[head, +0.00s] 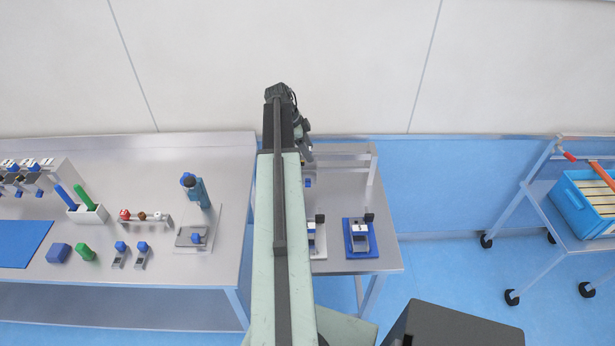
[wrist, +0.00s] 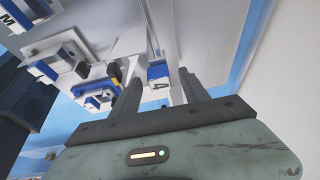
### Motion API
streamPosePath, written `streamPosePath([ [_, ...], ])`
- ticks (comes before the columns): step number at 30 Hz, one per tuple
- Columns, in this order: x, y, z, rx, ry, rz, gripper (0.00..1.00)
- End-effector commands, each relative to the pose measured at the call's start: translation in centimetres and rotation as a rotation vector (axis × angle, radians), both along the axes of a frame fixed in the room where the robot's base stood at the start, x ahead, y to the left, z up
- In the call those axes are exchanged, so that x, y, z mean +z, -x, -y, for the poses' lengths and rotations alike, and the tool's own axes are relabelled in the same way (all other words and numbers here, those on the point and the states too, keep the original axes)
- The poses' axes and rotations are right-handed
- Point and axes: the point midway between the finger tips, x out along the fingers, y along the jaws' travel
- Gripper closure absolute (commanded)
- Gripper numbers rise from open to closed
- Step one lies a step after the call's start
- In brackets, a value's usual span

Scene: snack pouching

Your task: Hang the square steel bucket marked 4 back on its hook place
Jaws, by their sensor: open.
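The square steel bucket marked 4 (wrist: 156,84) shows in the wrist view as a small piece with a blue part and a white label reading 4. It appears in the gap between the two fingers of my gripper (wrist: 160,92), which are apart. I cannot tell whether a finger touches it, and its lower part is hidden. In the head view a small blue piece (head: 308,182) shows beside my arm, near the steel rack (head: 345,154) at the back of the small table (head: 335,262). My gripper is mostly hidden there behind my arm.
Two small devices, one on a blue base (head: 361,252), stand on the small table's front part. The left bench (head: 110,285) holds several blue-topped steel buckets, a white holder (head: 90,214) and a blue mat (head: 20,243). A trolley with a blue crate (head: 580,205) stands at right.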

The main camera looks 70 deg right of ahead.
Motion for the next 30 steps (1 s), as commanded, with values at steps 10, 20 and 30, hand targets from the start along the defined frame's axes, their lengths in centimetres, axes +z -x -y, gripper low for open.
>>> streamPosePath([
  [10,-0.08,0.08,0.04,0.001,0.000,0.000,0.83],
  [20,-0.09,0.10,0.03,0.000,-0.001,0.000,1.00],
  [30,-0.10,0.10,0.02,0.000,-0.001,0.001,1.00],
])
